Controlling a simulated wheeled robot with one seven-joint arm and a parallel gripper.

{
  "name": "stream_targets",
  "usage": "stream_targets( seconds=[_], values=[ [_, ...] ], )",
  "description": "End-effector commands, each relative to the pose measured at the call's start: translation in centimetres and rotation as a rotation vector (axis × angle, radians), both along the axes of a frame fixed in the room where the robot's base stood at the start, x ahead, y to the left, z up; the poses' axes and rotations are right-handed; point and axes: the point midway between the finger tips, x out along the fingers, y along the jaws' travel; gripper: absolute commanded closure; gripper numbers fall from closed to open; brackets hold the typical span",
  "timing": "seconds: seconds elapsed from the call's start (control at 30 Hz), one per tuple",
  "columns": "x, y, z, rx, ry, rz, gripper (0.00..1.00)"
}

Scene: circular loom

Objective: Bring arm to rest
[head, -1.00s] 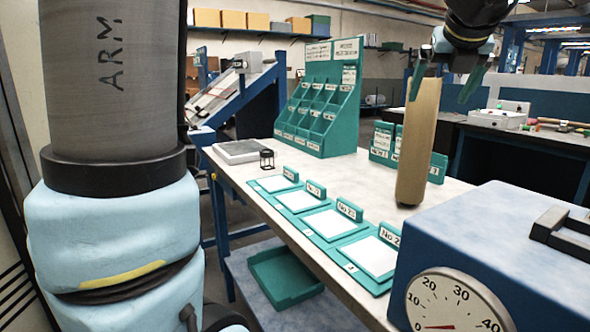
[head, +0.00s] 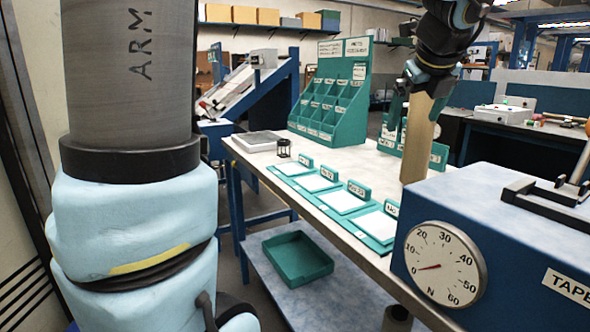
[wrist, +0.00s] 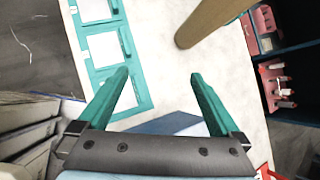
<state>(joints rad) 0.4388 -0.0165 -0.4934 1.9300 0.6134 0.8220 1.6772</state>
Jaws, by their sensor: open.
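My gripper (head: 416,118) hangs high over the right part of the workbench in the head view. Its two teal fingers are spread. In the wrist view my gripper (wrist: 160,73) is open with nothing between its fingertips. A tan upright post (head: 419,140) overlaps my gripper in the head view. In the wrist view the post (wrist: 207,22) stands beyond the fingertips, apart from them. My arm comes down from the top right of the head view.
A blue tester box (head: 500,225) with a round dial (head: 445,263) stands front right. Teal card trays (head: 343,201) line the bench (head: 362,158). A teal sorting rack (head: 333,95) stands behind. A teal bin (head: 296,257) sits on the lower shelf.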

Motion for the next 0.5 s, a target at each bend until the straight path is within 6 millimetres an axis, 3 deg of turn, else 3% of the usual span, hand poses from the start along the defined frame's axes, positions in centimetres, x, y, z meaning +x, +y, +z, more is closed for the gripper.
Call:
stream_targets(
  seconds=[0.27, 0.37, 0.5],
  values=[
    [1.7, 7.5, -6.0, -0.243, 0.179, 0.507, 0.00],
    [1.8, 11.8, -9.1, -0.380, 0.257, 0.820, 0.00],
    [0.4, 18.7, -13.6, -0.614, 0.343, 1.391, 0.00]
  ],
)
